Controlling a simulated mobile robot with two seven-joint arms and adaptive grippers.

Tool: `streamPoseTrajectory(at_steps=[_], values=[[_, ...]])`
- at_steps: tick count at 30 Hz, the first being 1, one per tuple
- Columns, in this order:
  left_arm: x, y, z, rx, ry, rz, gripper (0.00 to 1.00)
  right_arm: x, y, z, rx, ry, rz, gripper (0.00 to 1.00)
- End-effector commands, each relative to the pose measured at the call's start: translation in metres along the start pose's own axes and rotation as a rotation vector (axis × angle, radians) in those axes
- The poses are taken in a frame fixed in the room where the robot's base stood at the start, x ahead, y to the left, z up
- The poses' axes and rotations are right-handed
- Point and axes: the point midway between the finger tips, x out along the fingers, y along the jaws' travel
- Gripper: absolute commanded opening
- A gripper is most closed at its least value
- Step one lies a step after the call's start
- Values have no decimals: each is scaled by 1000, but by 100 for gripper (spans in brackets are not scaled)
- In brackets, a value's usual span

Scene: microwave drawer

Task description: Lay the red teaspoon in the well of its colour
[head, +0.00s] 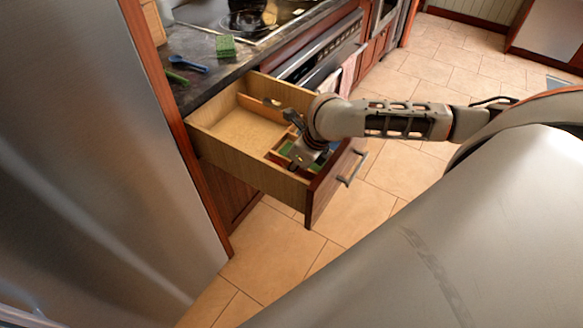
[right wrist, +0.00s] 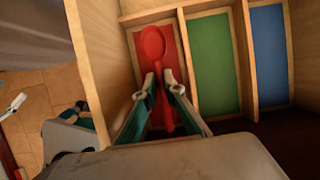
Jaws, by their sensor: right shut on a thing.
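The red teaspoon (right wrist: 152,43) lies lengthwise over the red well (right wrist: 177,37) in the right wrist view, bowl toward the top. My right gripper (right wrist: 156,83) is shut on its handle. I cannot tell whether the spoon touches the well's floor. The green well (right wrist: 213,62) and blue well (right wrist: 268,50) are beside it and look empty. In the head view my right gripper (head: 297,161) reaches down into the open drawer (head: 247,172), over the compartments at its front. The gripper and arm hide the spoon there. My left gripper is not in view.
On the dark counter (head: 202,87) lie a blue spoon (head: 188,63), a green utensil (head: 177,77) and a green sponge (head: 225,46). The drawer's wooden walls stand close around my gripper. A large steel-grey surface (head: 95,150) fills the left.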

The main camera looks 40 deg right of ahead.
Motion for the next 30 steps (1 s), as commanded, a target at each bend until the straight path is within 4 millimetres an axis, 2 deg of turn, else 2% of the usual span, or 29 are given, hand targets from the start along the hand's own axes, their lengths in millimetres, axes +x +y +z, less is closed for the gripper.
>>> streamPoseTrajectory(at_steps=[12,13,15,25,30], values=[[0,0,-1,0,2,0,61,0,0,0,0,0,0,0],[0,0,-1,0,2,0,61,0,0,0,0,0,0,14],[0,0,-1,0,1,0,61,0,0,0,0,0,0,29],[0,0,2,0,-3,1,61,-1,0,0,0,0,0,29],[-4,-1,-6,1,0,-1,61,-8,0,4,0,-2,-1,29]])
